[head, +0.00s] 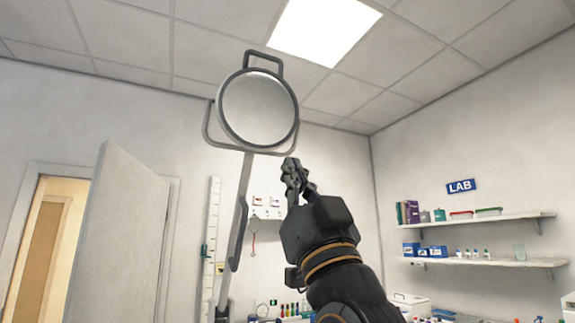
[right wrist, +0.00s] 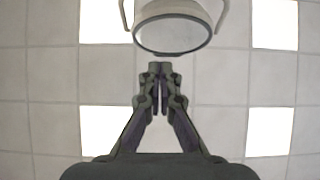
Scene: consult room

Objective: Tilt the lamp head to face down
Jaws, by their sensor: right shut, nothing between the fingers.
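The lamp head (head: 259,108) is a round disc with a dark rim and a pale face turned toward me in the head view. A dark loop handle (head: 264,60) sits on its top, and a grey yoke holds it at the end of a slanting lamp arm (head: 240,215). My right gripper (head: 291,165) is shut and empty, just below and right of the lamp head. In the right wrist view the lamp head (right wrist: 173,30) is just ahead of the fingertips (right wrist: 160,68), with a small gap in the picture. My left gripper is not in view.
An open door (head: 120,235) stands at the left. Two wall shelves (head: 480,262) with boxes and bottles are at the right. A height gauge (head: 208,250) hangs on the back wall behind the lamp arm. The air right of the lamp head is clear.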

